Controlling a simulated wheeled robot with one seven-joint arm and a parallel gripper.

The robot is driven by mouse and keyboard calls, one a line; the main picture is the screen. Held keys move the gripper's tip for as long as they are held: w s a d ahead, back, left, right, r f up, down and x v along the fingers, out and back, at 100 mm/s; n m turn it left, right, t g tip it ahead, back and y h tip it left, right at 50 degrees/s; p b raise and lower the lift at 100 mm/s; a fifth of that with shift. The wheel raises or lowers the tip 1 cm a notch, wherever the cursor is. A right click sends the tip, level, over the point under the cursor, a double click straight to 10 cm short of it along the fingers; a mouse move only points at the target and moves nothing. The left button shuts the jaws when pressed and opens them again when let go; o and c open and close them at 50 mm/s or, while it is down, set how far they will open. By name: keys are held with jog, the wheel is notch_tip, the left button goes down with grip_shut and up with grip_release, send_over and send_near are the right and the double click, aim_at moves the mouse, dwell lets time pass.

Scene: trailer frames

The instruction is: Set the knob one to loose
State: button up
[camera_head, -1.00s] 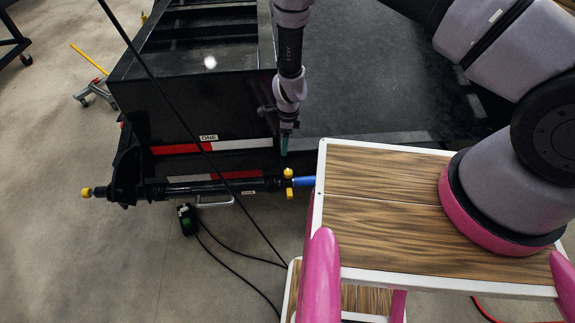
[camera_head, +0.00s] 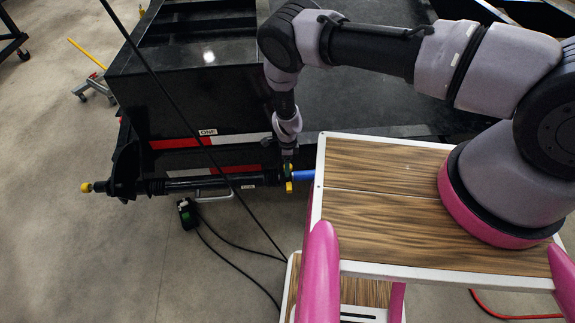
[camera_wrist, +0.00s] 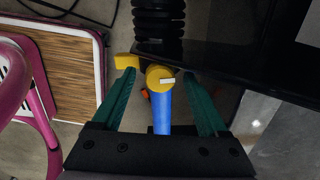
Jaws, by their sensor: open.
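The yellow knob (camera_head: 289,187) is at the right end of a black ribbed cylinder (camera_head: 215,183), next to a blue rod or hose (camera_head: 303,175). A small label on the cylinder (camera_head: 248,187) is hard to read. My gripper (camera_head: 287,168) is directly over the knob and hides part of it. In the wrist view the round yellow knob (camera_wrist: 158,78) lies between the open teal fingers of my gripper (camera_wrist: 158,76), apart from both. A second yellow piece (camera_wrist: 126,61) is by the left fingertip. The blue part (camera_wrist: 161,112) runs toward the palm.
A black trailer frame (camera_head: 190,100) with a red and white stripe and a ONE label (camera_head: 207,132) stands right behind the cylinder. A green and black device (camera_head: 187,214) with cables lies on the floor.

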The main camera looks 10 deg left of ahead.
jog(key=shift+f, duration=0.25)
grip_shut()
jog(key=n, duration=0.4)
jog(key=shift+n, duration=0.3)
grip_release()
